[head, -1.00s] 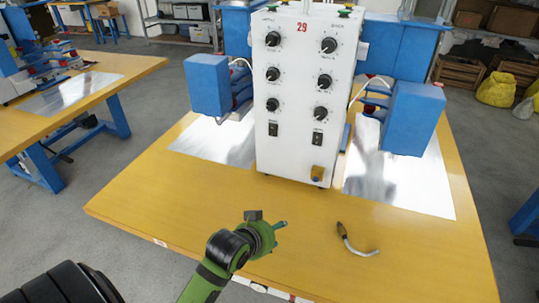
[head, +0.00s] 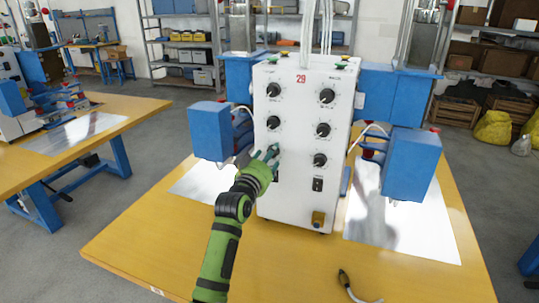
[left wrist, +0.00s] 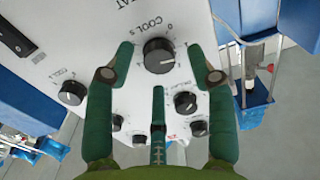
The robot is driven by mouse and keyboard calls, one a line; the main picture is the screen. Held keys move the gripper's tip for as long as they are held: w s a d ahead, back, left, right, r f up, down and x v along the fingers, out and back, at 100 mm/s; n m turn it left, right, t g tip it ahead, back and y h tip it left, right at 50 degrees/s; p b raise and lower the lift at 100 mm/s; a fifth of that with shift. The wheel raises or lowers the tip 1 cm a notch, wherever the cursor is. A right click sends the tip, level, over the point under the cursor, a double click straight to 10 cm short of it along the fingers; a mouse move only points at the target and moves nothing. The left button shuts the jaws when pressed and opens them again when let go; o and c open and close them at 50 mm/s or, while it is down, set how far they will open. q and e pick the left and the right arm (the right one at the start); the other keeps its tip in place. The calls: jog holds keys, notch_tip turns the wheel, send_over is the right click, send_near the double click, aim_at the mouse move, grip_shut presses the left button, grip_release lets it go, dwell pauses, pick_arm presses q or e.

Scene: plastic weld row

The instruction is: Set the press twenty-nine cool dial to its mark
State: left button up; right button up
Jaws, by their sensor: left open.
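The white press panel (head: 300,200) marked 29 stands on the yellow table and has two columns of black dials. My left gripper (head: 266,162) is open at the lower part of the left column and hides the lowest dial there in the head view. In the left wrist view, that black dial (left wrist: 158,56), labelled COOL with a partly legible letter after it, sits between the spread green fingertips. I cannot tell whether they touch it. Another dial (left wrist: 71,92) with a COOL label is at the left. My right gripper is out of view.
Blue press units (head: 411,165) flank the panel, with shiny metal sheets (head: 390,225) beneath. A small bent-ended tool (head: 345,285) lies at the table's front. A black switch (head: 318,184) and a yellowish part (head: 318,219) sit low on the panel. The table's front left is clear.

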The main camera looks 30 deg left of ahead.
pick_arm(q)
jog(key=shift+w, duration=0.45)
grip_shut()
jog(key=shift+r, duration=0.1)
jog(key=shift+a+r+n+p, duration=0.1)
jog(key=shift+n+p, duration=1.55)
jog(key=shift+n, duration=1)
jog(key=shift+a+r+n+p, duration=0.1)
jog(key=shift+n+p, duration=1.5)
jog(key=shift+n, duration=1.05)
